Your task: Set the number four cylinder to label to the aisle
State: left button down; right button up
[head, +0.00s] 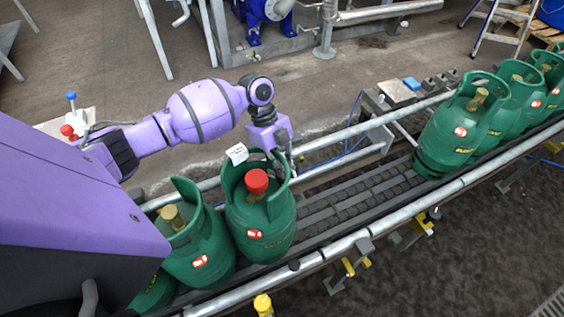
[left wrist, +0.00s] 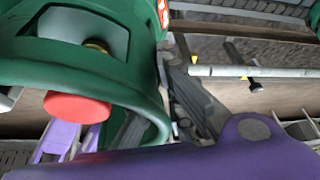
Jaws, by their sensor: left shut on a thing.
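A green gas cylinder (head: 260,226) with a red cap (head: 256,181) stands upright on the conveyor, left of the middle in the head view. A white label tag (head: 237,153) shows at its collar's far left edge. My left gripper (head: 283,166) is shut on the collar's far right side. In the left wrist view the green collar (left wrist: 75,65) and the red cap (left wrist: 77,106) fill the left part, with the gripper (left wrist: 185,95) at the collar's edge. The cylinder numbers are too small to read. My right gripper is not in view.
A green cylinder with a brass valve (head: 203,255) stands close on the left, another partly hidden behind my purple arm. Several green cylinders (head: 456,135) stand at the right. The conveyor bed (head: 365,197) between is clear. Metal rails (head: 350,229) run along both sides.

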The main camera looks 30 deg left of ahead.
aim_at(287, 177)
pick_arm(q)
jog(key=shift+s+d+f+m+g+y+b, duration=0.1)
jog(key=shift+s+d+m+g+y, duration=0.1)
jog(key=shift+s+d+m, duration=0.3)
jog(key=shift+s+d+r+m+g+y+b, duration=0.15)
jog(key=shift+d+m+g, duration=0.1)
jog(key=shift+m, duration=0.45)
jog(key=shift+s+d+f+m+g+y+b, duration=0.15)
jog(key=shift+s+d+m, duration=0.1)
jog(key=shift+d+m, duration=0.25)
jog(key=c, duration=1.9)
grip_release()
jog(key=shift+a, duration=0.1)
jog(key=v, duration=1.2)
